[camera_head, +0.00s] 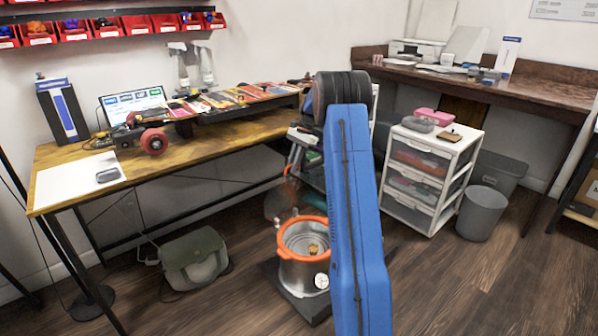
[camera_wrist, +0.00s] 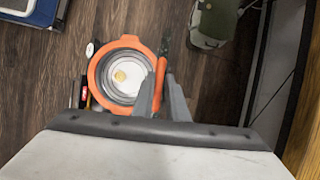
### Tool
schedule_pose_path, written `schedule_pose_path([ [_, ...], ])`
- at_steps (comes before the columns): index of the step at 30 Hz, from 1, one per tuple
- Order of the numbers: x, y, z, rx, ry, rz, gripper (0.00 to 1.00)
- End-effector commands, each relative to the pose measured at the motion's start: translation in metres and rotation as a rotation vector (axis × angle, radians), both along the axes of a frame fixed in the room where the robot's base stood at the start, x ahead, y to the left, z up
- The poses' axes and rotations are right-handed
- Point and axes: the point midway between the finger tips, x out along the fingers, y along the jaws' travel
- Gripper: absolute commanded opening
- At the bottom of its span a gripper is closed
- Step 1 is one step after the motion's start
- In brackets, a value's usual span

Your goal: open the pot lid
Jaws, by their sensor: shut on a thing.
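The pot (camera_head: 303,272) is silver with an orange rim and stands on a dark base on the floor. Its mouth is uncovered in the head view, and the wrist view looks down into the pot (camera_wrist: 97,76), where a small yellowish thing lies inside. A dark, see-through round thing (camera_head: 281,203), likely the lid, stands tilted up behind the pot. My gripper (camera_wrist: 162,82) is shut on a narrow orange part (camera_wrist: 160,76), apparently the lid's handle or edge, beside the pot's rim. My blue arm hides part of this area in the head view.
A wooden workbench (camera_head: 215,137) stands to the left, with a green bag (camera_head: 193,262) on the floor below it. A white drawer unit (camera_head: 428,175) and a grey bin (camera_head: 482,213) stand to the right. The floor in front is clear.

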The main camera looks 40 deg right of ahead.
Motion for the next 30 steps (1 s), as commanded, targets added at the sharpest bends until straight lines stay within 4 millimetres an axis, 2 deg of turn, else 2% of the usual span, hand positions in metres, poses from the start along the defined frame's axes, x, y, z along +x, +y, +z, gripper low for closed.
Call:
schedule_pose_path([
  [7,0.0113,0.0014,-0.0008,0.001,0.002,0.001,0.0],
  [19,0.0121,0.0021,-0.001,0.003,0.003,0.001,0.0],
  [20,0.0121,0.0021,-0.001,0.003,0.003,0.001,0.14],
  [21,0.0121,0.0021,-0.0009,0.003,0.003,0.001,0.23],
  [22,0.0122,0.0021,-0.0009,0.003,0.003,0.001,0.28],
  [30,0.0126,0.002,0.0,0.002,0.001,0.001,0.28],
])
